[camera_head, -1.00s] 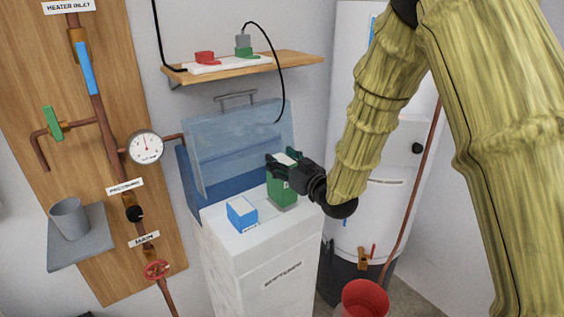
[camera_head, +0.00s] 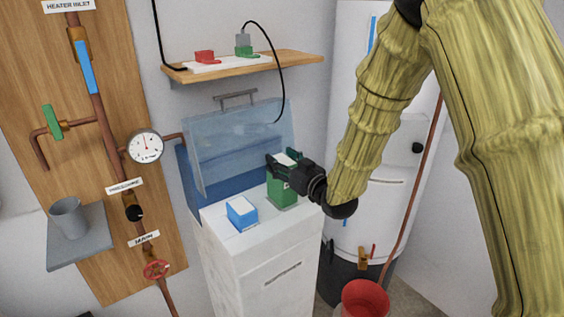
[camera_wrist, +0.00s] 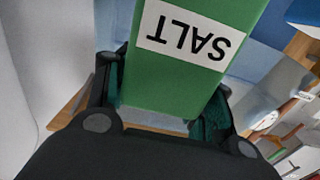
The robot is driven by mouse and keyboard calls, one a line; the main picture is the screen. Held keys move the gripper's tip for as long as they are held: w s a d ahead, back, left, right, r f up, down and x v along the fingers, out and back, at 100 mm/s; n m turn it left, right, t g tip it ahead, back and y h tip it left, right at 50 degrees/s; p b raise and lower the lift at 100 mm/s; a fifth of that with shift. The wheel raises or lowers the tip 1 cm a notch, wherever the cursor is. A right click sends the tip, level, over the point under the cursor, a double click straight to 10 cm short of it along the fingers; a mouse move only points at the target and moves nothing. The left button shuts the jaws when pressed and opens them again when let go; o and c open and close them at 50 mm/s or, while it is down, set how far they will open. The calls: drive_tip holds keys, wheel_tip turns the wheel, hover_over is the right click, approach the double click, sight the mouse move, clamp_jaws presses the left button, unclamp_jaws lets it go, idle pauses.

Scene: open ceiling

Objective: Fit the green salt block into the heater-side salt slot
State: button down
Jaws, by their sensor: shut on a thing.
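The green salt block (camera_head: 281,188) is upright at the right side of the white softener's top (camera_head: 262,227). My gripper (camera_head: 283,167) is shut on the upper part of the block. In the wrist view the green block (camera_wrist: 165,84) fills the space between my fingers, with a white label reading SALT upside down. A blue block (camera_head: 242,213) with a white top sits to its left on the softener. The block's lower end appears at the softener's top; whether it touches or sits in a slot I cannot tell.
A translucent blue lid (camera_head: 238,147) stands raised behind the blocks. A wooden shelf (camera_head: 300,60) with a power strip hangs above. A white tank (camera_head: 385,195) stands to the right, a red bucket (camera_head: 365,299) low in front of it. A pipe board (camera_head: 95,190) is at left.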

sight(282, 182)
drive_tip(key=shift+f+b, duration=2.05)
drive_tip(key=shift+f, duration=1.2)
idle(1.1)
drive_tip(key=c, duration=0.5)
unclamp_jaws()
drive_tip(key=shift+r, duration=0.1)
drive_tip(key=shift+f, duration=0.25)
drive_tip(key=v, duration=1.2)
drive_tip(key=shift+r, duration=0.15)
